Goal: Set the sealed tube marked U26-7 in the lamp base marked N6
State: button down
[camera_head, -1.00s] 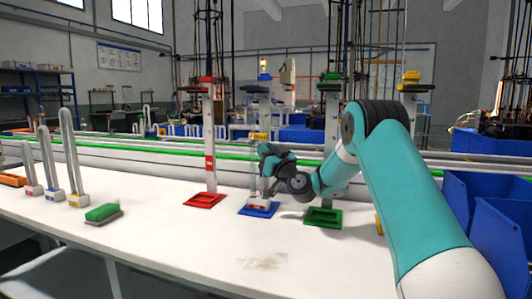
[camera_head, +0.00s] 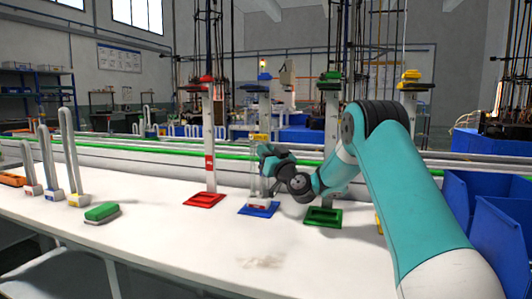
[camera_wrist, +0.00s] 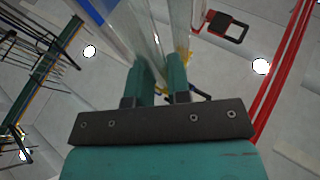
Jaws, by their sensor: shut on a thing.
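My gripper (camera_head: 268,152) is shut on a clear glass tube (camera_head: 256,182), held upright over the blue square frame (camera_head: 272,211) on the table. The tube also shows between the teal fingers of my gripper (camera_wrist: 163,84) in the wrist view (camera_wrist: 152,35). A low lamp base with a red label (camera_head: 257,206) is in the blue frame, just under the tube. I cannot tell whether the tube's lower end touches the base. The marks U26-7 and N6 are too small to read.
Several white U-shaped tubes in small bases (camera_head: 72,150) stand at the left. A green-topped block (camera_head: 101,212) lies near them. A red frame (camera_head: 204,200) and a green frame (camera_head: 323,217) flank the blue one. Blue bins (camera_head: 500,235) stand at the right. The front middle is clear.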

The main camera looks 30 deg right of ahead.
jog(key=shift+f+b, duration=0.85)
jog(key=shift+b, duration=0.15)
dwell(0.3)
jog(key=c, duration=1)
grip_release()
jog(key=b+v, duration=0.5)
jog(key=v, duration=0.2)
jog(key=shift+s, duration=0.25)
jog(key=shift+f, duration=0.15)
